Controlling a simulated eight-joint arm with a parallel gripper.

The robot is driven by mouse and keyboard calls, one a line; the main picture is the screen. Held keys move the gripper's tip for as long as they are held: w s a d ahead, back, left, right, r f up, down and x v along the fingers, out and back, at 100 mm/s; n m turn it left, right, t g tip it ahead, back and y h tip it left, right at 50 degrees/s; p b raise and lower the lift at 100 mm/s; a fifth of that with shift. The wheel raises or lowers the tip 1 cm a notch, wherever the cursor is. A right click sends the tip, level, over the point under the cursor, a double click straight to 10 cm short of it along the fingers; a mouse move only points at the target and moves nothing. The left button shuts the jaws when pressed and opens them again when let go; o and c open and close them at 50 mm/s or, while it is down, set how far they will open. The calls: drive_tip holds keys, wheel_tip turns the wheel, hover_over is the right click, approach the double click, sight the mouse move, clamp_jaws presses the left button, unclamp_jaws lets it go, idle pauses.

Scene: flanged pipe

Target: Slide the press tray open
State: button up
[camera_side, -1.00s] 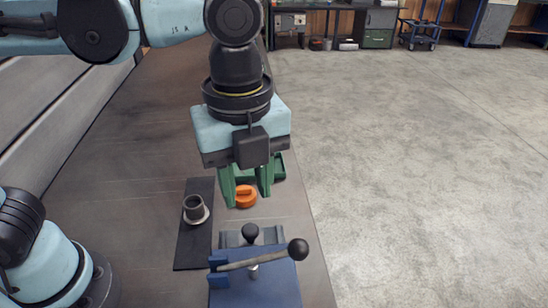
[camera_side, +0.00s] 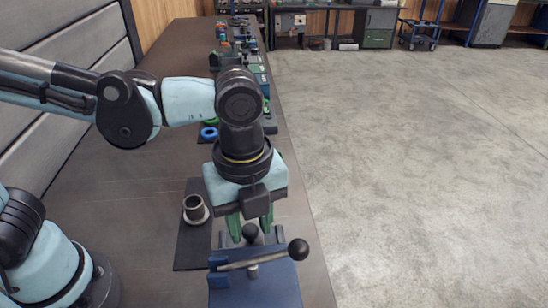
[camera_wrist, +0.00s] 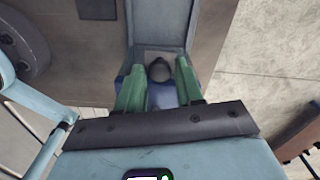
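The blue press (camera_side: 262,288) stands at the bench's near right, with a grey lever (camera_side: 238,264) ending in a black ball. Its grey tray (camera_side: 281,236) shows at the far side of the press, with a dark round knob (camera_side: 250,231). In the wrist view, the tray (camera_wrist: 158,18) is a grey channel and the knob (camera_wrist: 160,71) sits at its near end. My gripper (camera_side: 251,235) points down with its green fingers apart, one on each side of the knob. A gap shows on both sides of the knob in the wrist view (camera_wrist: 160,66).
A flanged pipe (camera_side: 195,208) stands on a dark mat (camera_side: 190,247) left of the press. Rings and other parts line the far bench (camera_side: 240,50). The bench's right edge runs close beside the press, with open floor (camera_side: 420,170) beyond.

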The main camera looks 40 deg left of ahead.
clamp_jaws()
drive_tip(key=shift+a, duration=0.1)
drive_tip(key=w+a, duration=0.7)
drive_tip(key=shift+w+a, duration=0.25)
drive_tip(key=shift+w, duration=0.1)
drive_tip(key=shift+o, duration=0.4)
unclamp_jaws()
drive_tip(key=shift+r, duration=0.15)
wheel_tip(320, 180, up, 12)
idle(0.3)
